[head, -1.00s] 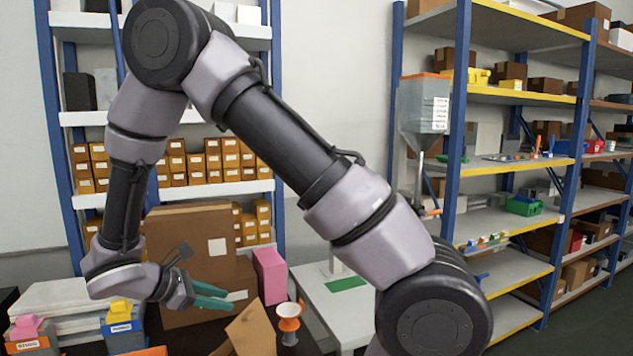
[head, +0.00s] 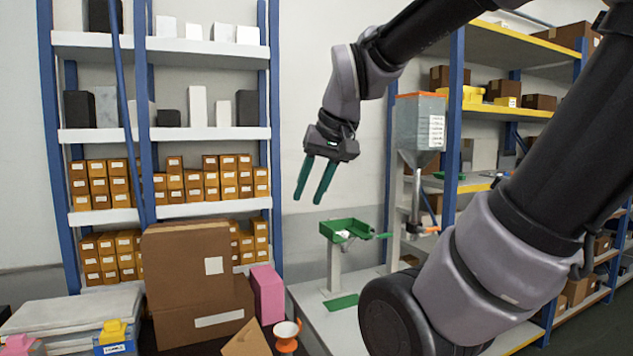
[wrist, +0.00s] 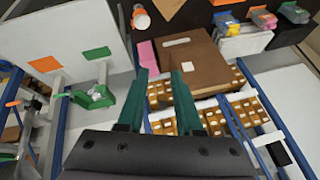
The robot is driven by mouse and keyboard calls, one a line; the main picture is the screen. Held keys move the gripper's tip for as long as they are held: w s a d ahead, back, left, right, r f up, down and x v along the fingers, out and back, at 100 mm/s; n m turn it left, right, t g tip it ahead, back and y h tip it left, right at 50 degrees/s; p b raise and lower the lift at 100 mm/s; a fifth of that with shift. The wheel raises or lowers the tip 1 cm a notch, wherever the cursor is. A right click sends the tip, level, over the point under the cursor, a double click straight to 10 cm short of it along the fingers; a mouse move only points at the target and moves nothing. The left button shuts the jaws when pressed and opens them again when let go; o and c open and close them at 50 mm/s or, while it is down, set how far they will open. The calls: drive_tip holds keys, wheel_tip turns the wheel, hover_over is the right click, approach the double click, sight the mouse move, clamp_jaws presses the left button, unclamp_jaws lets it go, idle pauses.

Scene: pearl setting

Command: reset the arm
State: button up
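My gripper (head: 314,196) is raised in the middle of the head view, its two green fingers pointing down. The fingers are apart with nothing between them. It hangs in the air above and left of a green tray on a post. My arm comes in from the right side of the head view. In the wrist view, the gripper's fingers (wrist: 165,85) also stand apart and empty, with brown boxes and shelving seen beyond them.
A green tray (head: 337,225) stands on a post over a white table (head: 308,305). A grey hopper (head: 421,122) is to its right. Brown cartons (head: 190,240), a pink box (head: 267,293) and an orange-and-white cup-like item (head: 287,329) are at lower left. Shelves (head: 165,135) line the wall.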

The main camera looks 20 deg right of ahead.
drive_tip(key=shift+s+d+r+m+t, duration=0.35)
drive_tip(key=shift+s+r+m+t, duration=0.35)
drive_tip(key=shift+r+m, duration=0.15)
idle(0.8)
